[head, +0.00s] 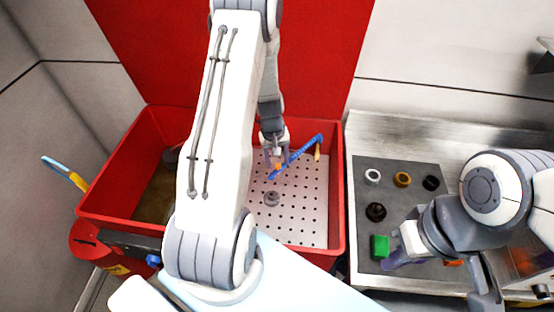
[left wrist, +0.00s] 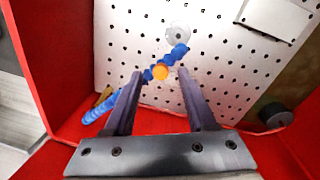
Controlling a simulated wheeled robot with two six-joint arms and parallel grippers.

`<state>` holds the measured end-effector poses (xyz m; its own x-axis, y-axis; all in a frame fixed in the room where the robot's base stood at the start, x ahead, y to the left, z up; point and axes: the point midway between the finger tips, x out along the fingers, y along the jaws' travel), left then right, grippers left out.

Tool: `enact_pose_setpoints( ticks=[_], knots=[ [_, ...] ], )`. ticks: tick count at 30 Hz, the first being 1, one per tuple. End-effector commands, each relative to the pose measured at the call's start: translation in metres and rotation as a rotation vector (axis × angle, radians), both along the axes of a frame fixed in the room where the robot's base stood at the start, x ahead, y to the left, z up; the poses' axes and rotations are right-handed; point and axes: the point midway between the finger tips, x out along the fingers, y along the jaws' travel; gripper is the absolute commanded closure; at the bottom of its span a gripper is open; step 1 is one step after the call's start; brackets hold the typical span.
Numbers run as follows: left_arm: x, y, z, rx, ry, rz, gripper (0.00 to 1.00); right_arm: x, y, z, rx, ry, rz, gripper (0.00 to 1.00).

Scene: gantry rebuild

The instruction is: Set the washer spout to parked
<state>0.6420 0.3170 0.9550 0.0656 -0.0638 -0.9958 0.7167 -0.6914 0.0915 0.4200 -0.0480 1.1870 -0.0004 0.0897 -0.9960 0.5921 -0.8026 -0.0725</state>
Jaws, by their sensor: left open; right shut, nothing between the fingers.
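The washer spout, a blue segmented hose (head: 299,154), hangs over the white perforated plate of the red basin. It has an orange piece (head: 279,166) near its lower end and a tan part at its upper right end. In the left wrist view the blue spout (left wrist: 97,111) runs diagonally, passing behind the left finger, with the orange piece (left wrist: 160,72) showing between the fingers. My left gripper (head: 275,158) is open at the spout, its fingers (left wrist: 161,88) to either side of the orange piece; contact cannot be told. My right gripper (head: 392,264) is shut and empty beside the green block.
The red basin (head: 338,225) surrounds the perforated plate (head: 305,215), where a small grey round part (head: 271,198) sits. On the right, a grey mat (head: 405,211) carries several rings and a green block (head: 380,246). A brush-like tool (head: 66,174) leans at the basin's left edge.

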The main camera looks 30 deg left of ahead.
Motion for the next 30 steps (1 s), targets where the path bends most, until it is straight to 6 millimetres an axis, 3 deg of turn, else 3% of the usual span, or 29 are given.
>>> enact_pose_setpoints(
  ticks=[12, 16, 17, 30],
  knots=[
    [-0.0001, 0.0010, -0.0103, 0.001, -0.001, 0.002, 0.44, 0.0001, 0.0001, 0.0008, 0.000, 0.000, 0.000, 1.00],
    [-0.0002, 0.0012, -0.0101, 0.001, -0.001, 0.002, 0.93, 0.0001, 0.0001, 0.0008, 0.000, 0.000, 0.000, 1.00],
    [-0.0002, 0.0012, -0.0101, 0.001, -0.001, 0.002, 1.00, 0.0001, 0.0001, 0.0008, 0.000, 0.000, 0.000, 1.00],
    [-0.0002, 0.0013, -0.0098, 0.001, -0.001, 0.003, 1.00, 0.0000, 0.0001, 0.0008, 0.000, 0.000, 0.000, 1.00]
  ],
)
